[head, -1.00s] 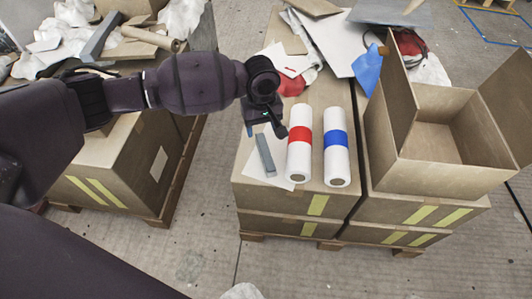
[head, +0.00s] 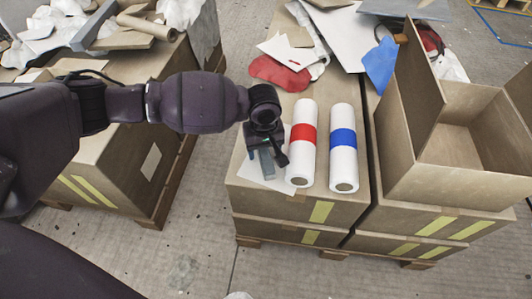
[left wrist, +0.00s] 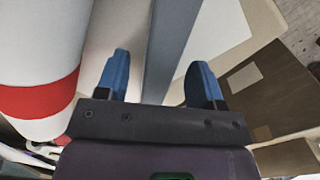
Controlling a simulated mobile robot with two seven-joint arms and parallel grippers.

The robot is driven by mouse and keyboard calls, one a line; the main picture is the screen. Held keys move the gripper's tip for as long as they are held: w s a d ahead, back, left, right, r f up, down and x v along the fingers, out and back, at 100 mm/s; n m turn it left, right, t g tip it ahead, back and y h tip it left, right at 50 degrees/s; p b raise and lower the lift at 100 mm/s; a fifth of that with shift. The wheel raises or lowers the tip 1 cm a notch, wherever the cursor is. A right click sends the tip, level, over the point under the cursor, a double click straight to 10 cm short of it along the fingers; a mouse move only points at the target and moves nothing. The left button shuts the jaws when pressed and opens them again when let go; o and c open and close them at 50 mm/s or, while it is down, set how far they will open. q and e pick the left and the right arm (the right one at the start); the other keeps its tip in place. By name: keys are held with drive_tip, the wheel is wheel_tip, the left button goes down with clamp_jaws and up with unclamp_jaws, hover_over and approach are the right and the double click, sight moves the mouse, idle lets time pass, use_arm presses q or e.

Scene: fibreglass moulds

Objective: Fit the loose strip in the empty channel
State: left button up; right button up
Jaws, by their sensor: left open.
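The loose grey strip (head: 266,166) lies on a white sheet on top of the middle cardboard box. My left gripper (head: 268,152) is above it and hides its far part in the head view. In the left wrist view the strip (left wrist: 172,45) runs between the two blue fingers of the left gripper (left wrist: 160,80). The fingers are apart, with a gap on each side of the strip. My right gripper is not in view. I cannot make out an empty channel in these views.
An open carton (head: 455,165) is at the right. Sheets and scraps lie behind; another cluttered stack (head: 120,165) is at left.

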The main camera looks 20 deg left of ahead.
use_arm(q)
drive_tip(key=c, duration=1.1)
